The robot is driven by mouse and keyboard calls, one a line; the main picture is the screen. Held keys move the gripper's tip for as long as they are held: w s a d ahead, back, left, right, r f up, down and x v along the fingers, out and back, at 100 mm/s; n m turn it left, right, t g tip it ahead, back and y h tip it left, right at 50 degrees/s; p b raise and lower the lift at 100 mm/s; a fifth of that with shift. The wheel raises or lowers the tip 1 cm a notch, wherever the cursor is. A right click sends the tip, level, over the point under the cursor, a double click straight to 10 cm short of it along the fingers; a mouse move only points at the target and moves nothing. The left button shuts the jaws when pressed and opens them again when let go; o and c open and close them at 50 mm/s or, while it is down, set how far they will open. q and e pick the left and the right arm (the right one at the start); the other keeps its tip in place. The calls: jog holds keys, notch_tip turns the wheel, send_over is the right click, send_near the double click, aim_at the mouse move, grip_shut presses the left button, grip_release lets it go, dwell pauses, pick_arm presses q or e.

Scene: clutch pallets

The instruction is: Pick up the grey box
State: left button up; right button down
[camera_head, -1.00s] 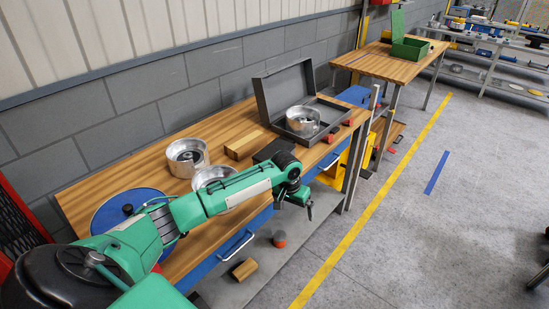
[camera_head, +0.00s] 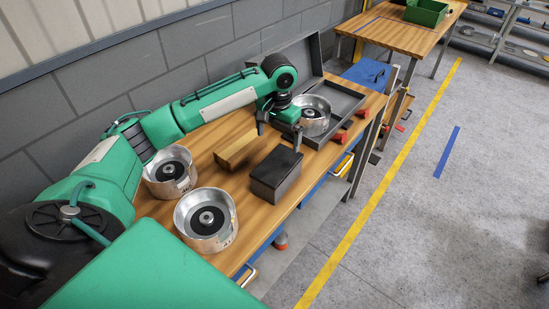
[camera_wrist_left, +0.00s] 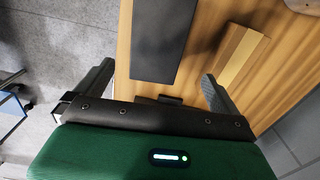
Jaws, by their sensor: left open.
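A small dark grey box (camera_head: 276,175) lies closed on the wooden workbench, near its front edge. In the left wrist view the grey box (camera_wrist_left: 160,40) shows as a dark block ahead of the palm, between the two finger lines. My left gripper (camera_head: 279,132) is open and empty, fingers pointing down. It hovers above the bench just behind the box and appears apart from it. In the left wrist view the gripper (camera_wrist_left: 158,72) has its fingers spread wider than the box. My right gripper is not in view.
A wooden block (camera_head: 237,148) lies left of the box. Two metal clutch housings (camera_head: 206,220) (camera_head: 170,172) stand at the bench's near end. A larger open grey case (camera_head: 349,97) with raised lid holds another housing (camera_head: 311,116). Red pieces (camera_head: 341,137) lie by its front edge.

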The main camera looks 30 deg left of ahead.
pick_arm(q)
jog(key=shift+s+d+f, duration=0.15)
jog(key=shift+s+f, duration=0.1)
jog(key=shift+f, duration=0.1)
jog(key=p, duration=0.1)
send_over(278, 163)
jog(key=f, duration=0.4)
jog(key=shift+s+d+f, duration=0.1)
jog(key=shift+s+d, duration=0.2)
jog(key=shift+s, duration=0.05)
jog(key=shift+w+a+f, duration=0.15)
jog(key=shift+f, duration=0.5)
jog(key=shift+w+a+f, duration=0.15)
jog(key=shift+f, duration=0.45)
jog(key=shift+s+f+p, duration=0.15)
jog(key=shift+f+p, duration=0.75)
notch_tip(278, 163, down, 3)
jog(key=shift+r+p, duration=0.2)
jog(key=shift+p, duration=0.15)
jog(key=shift+f, duration=0.5)
jog(key=shift+c, duration=0.2)
jog(key=c, duration=1.1)
jog(key=shift+o, duration=0.2)
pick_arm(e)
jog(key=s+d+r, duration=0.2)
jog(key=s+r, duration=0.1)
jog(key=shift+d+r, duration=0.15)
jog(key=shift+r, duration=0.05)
